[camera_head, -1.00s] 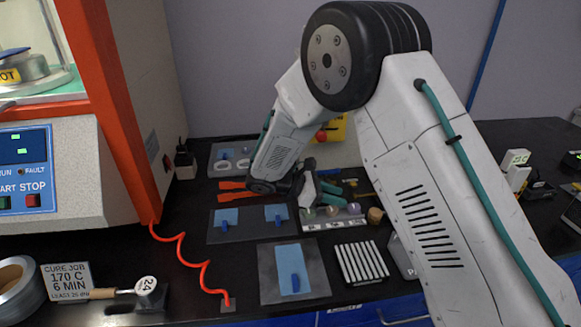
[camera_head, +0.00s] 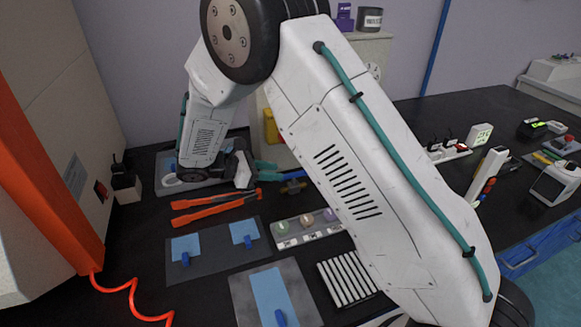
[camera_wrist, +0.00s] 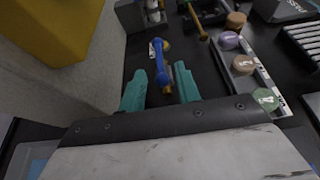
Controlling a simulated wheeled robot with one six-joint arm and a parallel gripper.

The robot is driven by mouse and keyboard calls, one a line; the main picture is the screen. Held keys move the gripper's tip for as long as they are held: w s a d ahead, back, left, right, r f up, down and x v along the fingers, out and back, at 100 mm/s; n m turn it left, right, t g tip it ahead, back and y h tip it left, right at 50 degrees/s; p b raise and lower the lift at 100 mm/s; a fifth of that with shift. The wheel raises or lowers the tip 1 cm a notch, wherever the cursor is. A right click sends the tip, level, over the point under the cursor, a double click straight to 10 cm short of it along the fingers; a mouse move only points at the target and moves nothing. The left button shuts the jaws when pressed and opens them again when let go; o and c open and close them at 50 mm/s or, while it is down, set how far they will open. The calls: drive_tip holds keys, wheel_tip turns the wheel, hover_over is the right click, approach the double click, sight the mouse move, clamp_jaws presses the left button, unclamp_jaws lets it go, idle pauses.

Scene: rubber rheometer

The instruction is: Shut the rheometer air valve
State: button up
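A small valve with a blue lever (camera_wrist: 160,62) and brass-coloured parts shows in the wrist view, just beyond my gripper (camera_wrist: 160,90). The two teal fingers are apart, and the lever's near end lies at the gap between their tips. I cannot tell whether they touch it. No object is seen clamped between them. In the head view my gripper (camera_head: 266,169) points right, toward the blue lever (camera_head: 291,177), whose right part is hidden behind my arm. The rheometer (camera_head: 50,130) stands at the left, only its side and orange frame in view.
Orange tongs (camera_head: 215,206) lie in front of my gripper. A strip with coloured discs (camera_head: 306,226) and a ribbed rack (camera_head: 346,277) are nearer. A yellow block (camera_wrist: 60,25) and a pale wall crowd the wrist view's left. Dark trays with blue sheets (camera_head: 215,250) cover the front.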

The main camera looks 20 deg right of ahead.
sight(293, 173)
drive_tip(key=shift+w+d, duration=0.1)
drive_tip(key=shift+d, duration=0.15)
drive_tip(key=shift+x, duration=3.55)
clamp_jaws()
